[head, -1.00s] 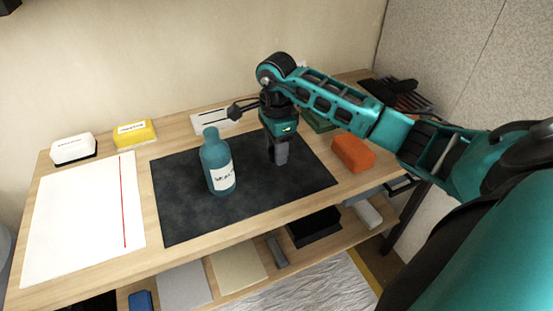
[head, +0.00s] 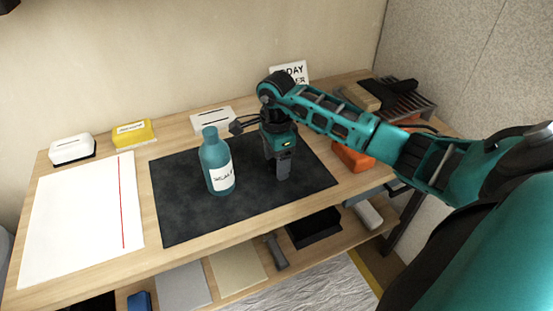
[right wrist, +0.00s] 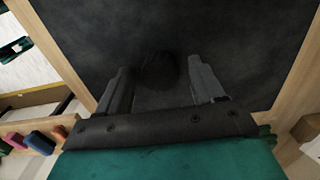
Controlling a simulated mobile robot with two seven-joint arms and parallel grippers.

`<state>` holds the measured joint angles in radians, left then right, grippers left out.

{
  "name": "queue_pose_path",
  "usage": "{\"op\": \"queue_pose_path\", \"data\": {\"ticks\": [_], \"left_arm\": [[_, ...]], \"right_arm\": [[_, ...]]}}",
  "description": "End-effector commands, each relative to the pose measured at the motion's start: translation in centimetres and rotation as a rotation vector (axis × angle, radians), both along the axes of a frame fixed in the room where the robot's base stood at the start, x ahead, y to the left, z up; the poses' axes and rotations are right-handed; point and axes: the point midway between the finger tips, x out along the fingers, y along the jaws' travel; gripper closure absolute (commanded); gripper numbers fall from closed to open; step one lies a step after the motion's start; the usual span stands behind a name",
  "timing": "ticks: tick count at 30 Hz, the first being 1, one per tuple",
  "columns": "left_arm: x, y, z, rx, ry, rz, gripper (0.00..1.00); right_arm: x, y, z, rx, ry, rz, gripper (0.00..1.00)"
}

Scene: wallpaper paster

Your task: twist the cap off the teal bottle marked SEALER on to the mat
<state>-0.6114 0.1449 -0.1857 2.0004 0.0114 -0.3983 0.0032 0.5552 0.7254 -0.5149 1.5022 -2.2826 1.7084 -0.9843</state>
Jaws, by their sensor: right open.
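The teal bottle (head: 217,172) stands upright on the dark mat (head: 180,225). Its white label faces me at a slant, and its lettering is too small to read fully. A teal cap (head: 210,132) sits on top of its neck. My right gripper (head: 283,176) is to the right of the bottle, apart from it, pointing down low over the mat. In the right wrist view its two fingers (right wrist: 160,85) are spread with nothing held between them. A dark round patch, perhaps a shadow, shows on the mat between them. My left gripper is not in view.
A white sheet with a red line (head: 75,220) lies at left. White (head: 72,150) and yellow (head: 135,132) blocks and a white box (head: 212,121) stand along the back. An orange block (head: 352,158) is at right. The mat's front and left parts are clear.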

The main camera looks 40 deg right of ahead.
Motion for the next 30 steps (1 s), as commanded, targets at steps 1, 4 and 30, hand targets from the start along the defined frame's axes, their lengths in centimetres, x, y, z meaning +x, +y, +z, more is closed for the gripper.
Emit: {"op": "queue_pose_path", "data": {"ticks": [1,4,30], "left_arm": [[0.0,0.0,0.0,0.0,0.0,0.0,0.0],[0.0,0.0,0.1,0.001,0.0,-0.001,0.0],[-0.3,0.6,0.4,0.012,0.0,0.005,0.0]], "right_arm": [[0.0,0.0,0.0,0.0,0.0,0.0,0.32],[0.0,0.0,0.1,0.001,0.0,0.0,0.32],[0.0,0.0,12.3,-0.001,0.001,0.0,0.32]]}}
